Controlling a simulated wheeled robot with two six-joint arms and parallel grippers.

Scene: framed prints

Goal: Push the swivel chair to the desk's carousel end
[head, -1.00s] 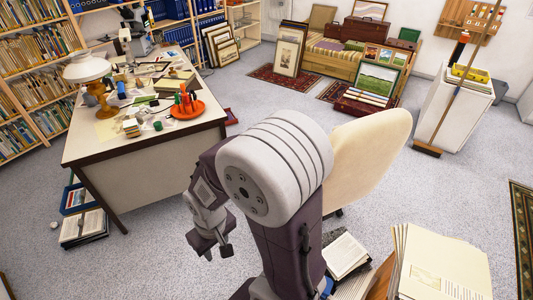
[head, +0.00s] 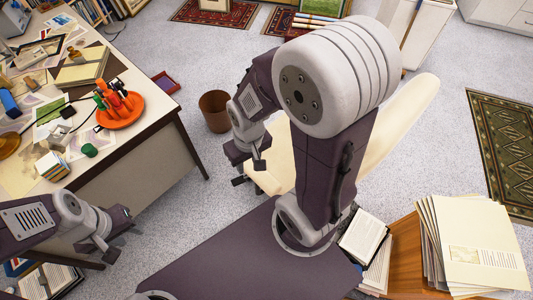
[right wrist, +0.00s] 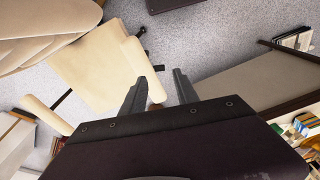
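The cream swivel chair shows its back (head: 405,110) and part of its seat (head: 277,165) behind my right arm in the head view. My right gripper (head: 250,172) is in front of the seat. In the right wrist view its fingers (right wrist: 160,88) are open; the end of a cream armrest (right wrist: 143,68) shows between and beyond them. I cannot tell whether they touch. My left gripper (head: 115,236) is at the desk's near side, its tips apart and empty.
A brown bin (head: 215,110) stands on the floor between desk and chair. A wooden surface with folders (head: 470,240) and an open book (head: 362,238) are at the lower right. A patterned rug (head: 505,150) lies at right.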

